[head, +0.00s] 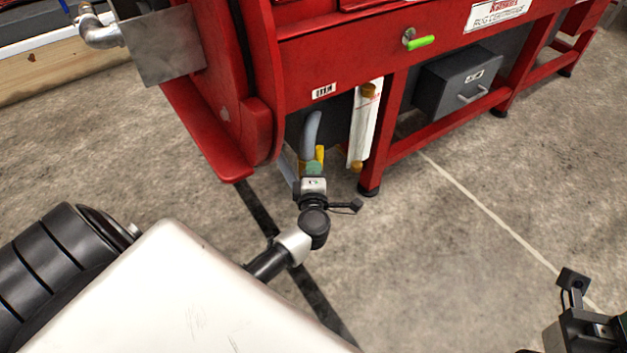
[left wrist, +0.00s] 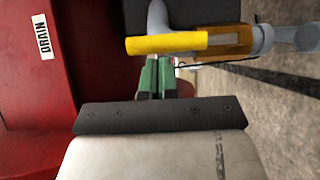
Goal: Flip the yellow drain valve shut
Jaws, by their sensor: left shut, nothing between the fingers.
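The yellow drain valve handle (left wrist: 166,44) shows in the left wrist view as a bar lying across the picture, above my fingertips. In the head view the yellow valve (head: 320,154) is small, low under the red machine, and partly hidden by my gripper. My left gripper (left wrist: 156,64) has green fingers, shut and empty, with tips right at the handle's lower edge; I cannot tell whether they touch it. It also shows in the head view (head: 314,168). My right arm shows at the lower right corner of the head view; its fingers cannot be made out.
The red machine (head: 335,50) stands over the valve, with a DRAIN label (left wrist: 43,36) beside it. A grey hose (head: 312,132) and a white tube (head: 363,125) with amber ends are close by. A machine leg (head: 383,140) stands to the right. Concrete floor is clear in front.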

